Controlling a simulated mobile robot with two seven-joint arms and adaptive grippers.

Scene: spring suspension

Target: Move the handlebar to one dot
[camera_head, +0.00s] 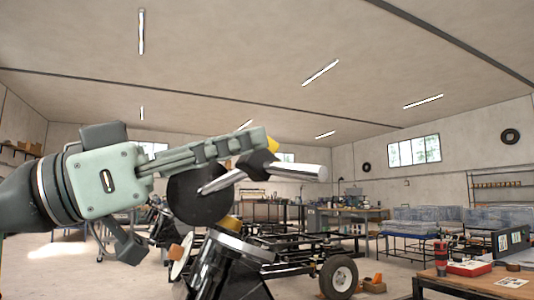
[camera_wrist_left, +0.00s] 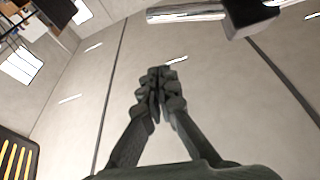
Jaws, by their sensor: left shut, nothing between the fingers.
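My left gripper (camera_head: 252,139) reaches in from the left in the head view. Its fingers are shut with nothing between them; the closed fingers also show in the left wrist view (camera_wrist_left: 158,88). The handlebar (camera_head: 300,171), a silvery bar with a black clamp (camera_head: 259,164) at its middle, lies just below and beyond the fingertips. In the left wrist view the handlebar (camera_wrist_left: 186,13) and the black clamp show at the top edge, apart from the fingers. Whether the fingers touch the handlebar in the head view I cannot tell. No dot is visible. My right gripper is not in view.
A black disc (camera_head: 198,203) and a glossy dark cylinder (camera_head: 230,268) stand below the handlebar. A wheeled frame (camera_head: 338,278) is behind to the right. A wooden table (camera_head: 455,284) with tools is at lower right. The air above the gripper is clear.

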